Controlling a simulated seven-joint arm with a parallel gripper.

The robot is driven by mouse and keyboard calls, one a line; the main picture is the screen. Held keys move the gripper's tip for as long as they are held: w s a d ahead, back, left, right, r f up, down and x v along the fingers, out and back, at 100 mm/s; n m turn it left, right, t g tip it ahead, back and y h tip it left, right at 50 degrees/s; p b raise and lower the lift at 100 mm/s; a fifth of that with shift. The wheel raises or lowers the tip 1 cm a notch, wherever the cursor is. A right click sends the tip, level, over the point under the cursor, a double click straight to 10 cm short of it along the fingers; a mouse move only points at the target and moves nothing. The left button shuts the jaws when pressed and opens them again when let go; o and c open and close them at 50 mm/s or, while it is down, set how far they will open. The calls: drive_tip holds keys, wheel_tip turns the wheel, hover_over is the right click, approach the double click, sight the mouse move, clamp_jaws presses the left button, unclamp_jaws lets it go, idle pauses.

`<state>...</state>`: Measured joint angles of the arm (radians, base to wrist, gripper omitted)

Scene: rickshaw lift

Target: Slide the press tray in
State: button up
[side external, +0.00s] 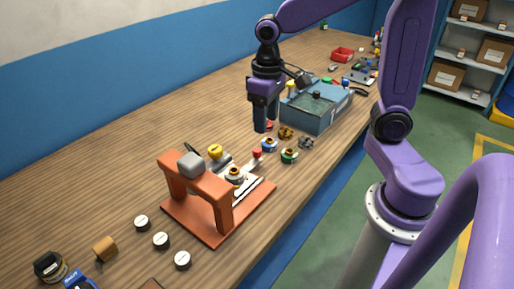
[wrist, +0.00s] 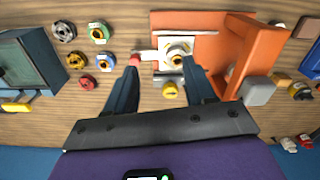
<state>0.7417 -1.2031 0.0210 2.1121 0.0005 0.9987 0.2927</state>
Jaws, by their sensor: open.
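The orange press (side external: 215,187) stands on its orange base plate, with a grey block on top of its arch. It also shows in the wrist view (wrist: 255,55). The pale press tray (wrist: 181,40) lies on the base beside the arch, outside it, carrying a round part with a dark-and-yellow centre (wrist: 179,58). A red knob (side external: 257,153) is at the tray's end away from the arch; it also shows in the wrist view (wrist: 135,60). My gripper (side external: 264,128) is open and empty above the table, beyond the red knob. In the wrist view its fingers (wrist: 160,72) spread around the knob's side.
A yellow knob (side external: 215,151) stands beside the press. Several coloured gear-like parts (side external: 289,155) lie near a blue-grey box (side external: 318,107). White-topped round pieces (side external: 161,241) lie in front of the press. Bare table lies left of the press.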

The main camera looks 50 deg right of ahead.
sight(257, 150)
drive_tip(key=w+d+m, duration=0.5)
drive_tip(key=w+d, duration=0.1)
drive_tip(key=w, duration=0.2)
drive_tip(key=f, duration=1.7)
drive_tip(key=shift+s+d+f, duration=0.2)
drive_tip(key=shift+s+f, duration=0.05)
drive_tip(key=shift+f, duration=0.05)
clamp_jaws()
drive_tip(key=a, duration=1.4)
drive_tip(key=shift+a+r, duration=0.1)
